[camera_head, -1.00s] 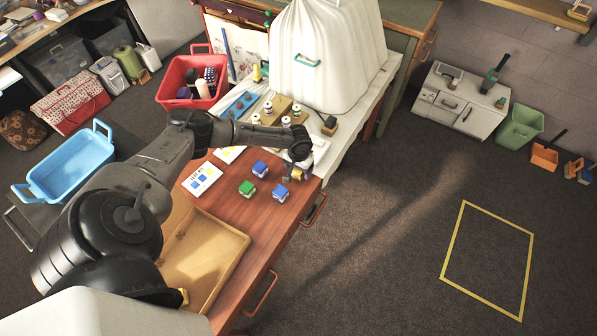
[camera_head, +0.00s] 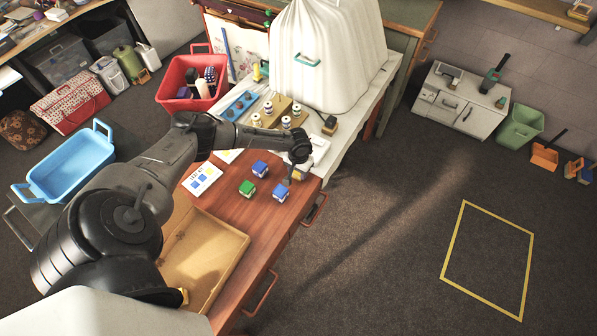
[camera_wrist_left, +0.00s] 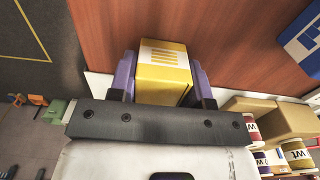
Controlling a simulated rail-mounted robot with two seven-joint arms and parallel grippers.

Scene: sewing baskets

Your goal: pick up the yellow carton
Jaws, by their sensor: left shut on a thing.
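The yellow carton (camera_wrist_left: 163,62) has a white striped label and sits between the two purple-grey fingers of my left gripper (camera_wrist_left: 162,78) in the left wrist view. The fingers are shut on its sides. In the head view my left gripper (camera_head: 291,178) is at the right end of the wooden top (camera_head: 231,208), and the carton is mostly hidden there by the gripper. Whether the carton touches the wood is hard to tell. My right gripper is not in view.
Blue cartons (camera_head: 260,168) (camera_head: 280,193) and a green carton (camera_head: 247,188) stand left of the gripper. A printed card (camera_head: 202,179) and a shallow wooden tray (camera_head: 237,262) lie further left. Spools (camera_head: 286,122) stand behind on the white table.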

